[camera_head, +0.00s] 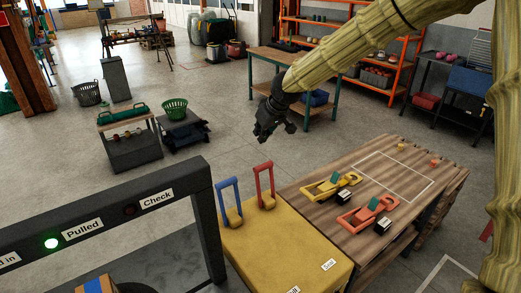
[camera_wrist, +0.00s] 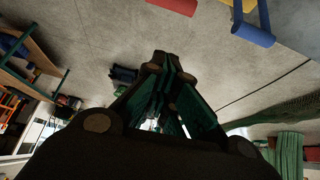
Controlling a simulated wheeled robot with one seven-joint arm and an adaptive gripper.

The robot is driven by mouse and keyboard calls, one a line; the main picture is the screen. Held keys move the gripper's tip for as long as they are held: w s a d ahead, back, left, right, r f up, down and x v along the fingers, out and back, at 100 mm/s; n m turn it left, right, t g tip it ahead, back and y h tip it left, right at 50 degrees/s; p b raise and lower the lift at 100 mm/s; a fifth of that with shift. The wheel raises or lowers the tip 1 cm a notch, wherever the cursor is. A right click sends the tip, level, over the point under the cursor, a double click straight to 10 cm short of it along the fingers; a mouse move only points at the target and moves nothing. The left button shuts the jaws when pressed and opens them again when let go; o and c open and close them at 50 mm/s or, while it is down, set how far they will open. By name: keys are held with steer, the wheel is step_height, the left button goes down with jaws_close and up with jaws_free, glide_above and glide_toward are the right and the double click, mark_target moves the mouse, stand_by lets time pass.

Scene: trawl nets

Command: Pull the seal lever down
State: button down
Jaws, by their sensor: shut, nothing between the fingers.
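A red lever (camera_head: 264,183) and a blue lever (camera_head: 229,200) stand upright on a yellow box (camera_head: 290,240). The box's front bears small labels; the right one (camera_head: 328,265) seems to read "Seal", and the left one is cut off. Which lever it names is not certain. My gripper (camera_head: 268,132) is shut and empty, in the air above and beyond the red lever, apart from both levers. In the wrist view, a red handle part (camera_wrist: 174,5) and a blue handle part (camera_wrist: 253,35) show at the top edge, clear of my fingers (camera_wrist: 165,75).
A dark frame holds a lit green lamp (camera_head: 51,244) marked "Pulled" and an unlit lamp (camera_head: 129,211) marked "Check". A wooden table (camera_head: 395,160) with yellow and orange tools adjoins the yellow box at right. Open floor lies behind the levers.

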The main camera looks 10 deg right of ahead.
step_height(320, 180, down, 11)
steer(key=w+p, duration=0.2)
steer(key=p, duration=0.3)
steer(key=shift+w+a, duration=0.2)
steer(key=shift+w, duration=0.05)
stand_by(0.3)
steer(key=shift+r, duration=0.1)
steer(key=shift+s+b, duration=0.1)
steer(key=shift+b, duration=0.5)
steer(key=shift+s+d+b, duration=0.1)
steer(key=shift+b, duration=0.25)
